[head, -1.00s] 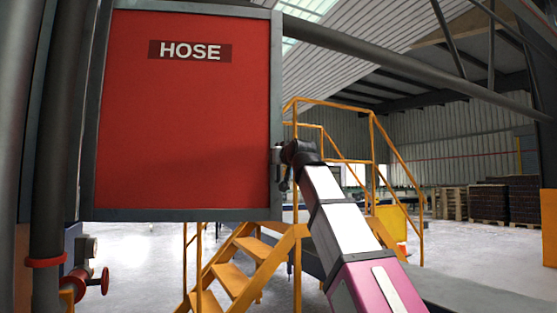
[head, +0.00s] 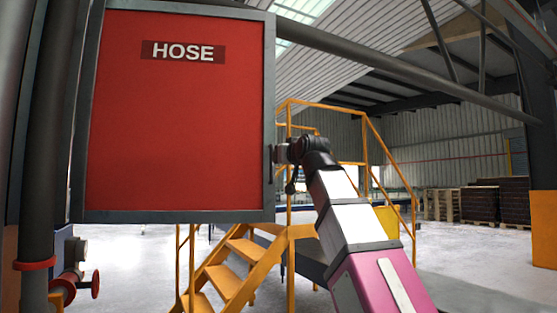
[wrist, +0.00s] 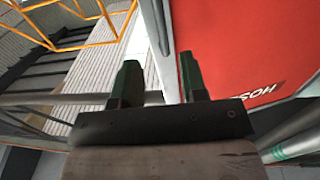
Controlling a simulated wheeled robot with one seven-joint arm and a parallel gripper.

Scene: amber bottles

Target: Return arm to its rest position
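My gripper (head: 279,153) is at the right edge of a red cabinet marked HOSE (head: 180,125). My arm reaches up to it from the lower right. In the wrist view my gripper (wrist: 158,75) has its two dark green fingers apart, with nothing visible between them but the background. The red cabinet face (wrist: 235,45) lies beyond the right finger in that view. In the head view a slim dark handle or edge piece (head: 270,163) shows by the fingertips; I cannot tell whether they touch it.
Yellow stairs with railings (head: 240,262) stand behind and below the cabinet. A dark pipe (head: 45,150) and a red valve wheel (head: 96,284) are at the left. A grey beam (head: 400,75) crosses above. Stacked pallets (head: 480,203) stand far right. Open floor (head: 450,240) lies between.

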